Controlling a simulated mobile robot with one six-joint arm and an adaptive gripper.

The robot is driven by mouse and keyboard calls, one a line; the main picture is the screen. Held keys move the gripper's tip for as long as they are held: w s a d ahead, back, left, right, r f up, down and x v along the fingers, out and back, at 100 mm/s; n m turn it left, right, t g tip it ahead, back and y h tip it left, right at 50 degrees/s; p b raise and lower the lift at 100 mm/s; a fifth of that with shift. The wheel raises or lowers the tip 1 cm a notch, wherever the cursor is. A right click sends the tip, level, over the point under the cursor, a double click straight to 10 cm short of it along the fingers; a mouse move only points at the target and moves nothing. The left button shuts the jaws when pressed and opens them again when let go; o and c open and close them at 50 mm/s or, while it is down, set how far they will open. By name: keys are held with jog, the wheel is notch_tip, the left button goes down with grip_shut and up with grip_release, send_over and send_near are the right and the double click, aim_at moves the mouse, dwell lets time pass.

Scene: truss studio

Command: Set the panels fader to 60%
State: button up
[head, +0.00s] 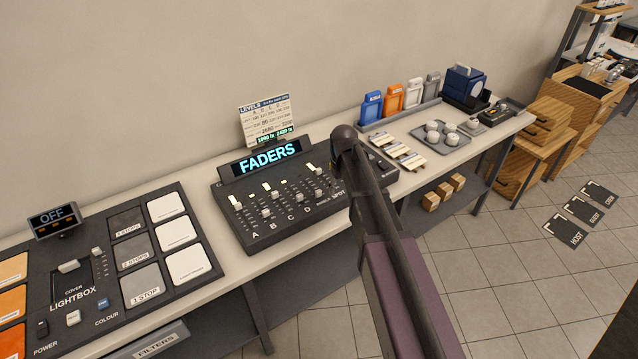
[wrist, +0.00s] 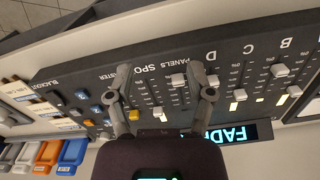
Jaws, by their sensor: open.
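The fader board (head: 216,200) is a dark console with a lit FADERS display (head: 267,157) in the head view. In the wrist view it appears upside down, its display (wrist: 235,132) at the bottom. The panels fader cap (wrist: 178,80) is pale grey and sits near the PANELS label, at the low end of its slot. My gripper (wrist: 155,80) is open over the board, empty, its fingers spread either side of the panels and spot area. The panels cap shows between the fingers, closer to the right one. Its exact height gap is unclear. In the head view my arm hides the gripper.
Other fader caps, such as D (wrist: 213,80) and C (wrist: 238,95), stand close to the right finger. A yellow button (wrist: 134,114) lies near the left finger. A lightbox (head: 62,290) stands left, and a tray of cups (head: 440,138) stands right. A levels card (head: 267,118) stands behind.

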notch_tip(320, 180, up, 4)
jog(key=n+p, duration=0.2)
jog(key=p, duration=0.1)
send_over(318, 191)
jog(key=shift+w+d+f, duration=0.1)
jog(key=shift+f, duration=0.05)
jog(key=shift+f+b, duration=0.1)
jog(key=shift+b, duration=0.2)
notch_tip(318, 191, down, 14)
jog(key=b, duration=1.3)
jog(key=shift+r, duration=0.2)
jog(key=shift+b, duration=0.3)
grip_shut()
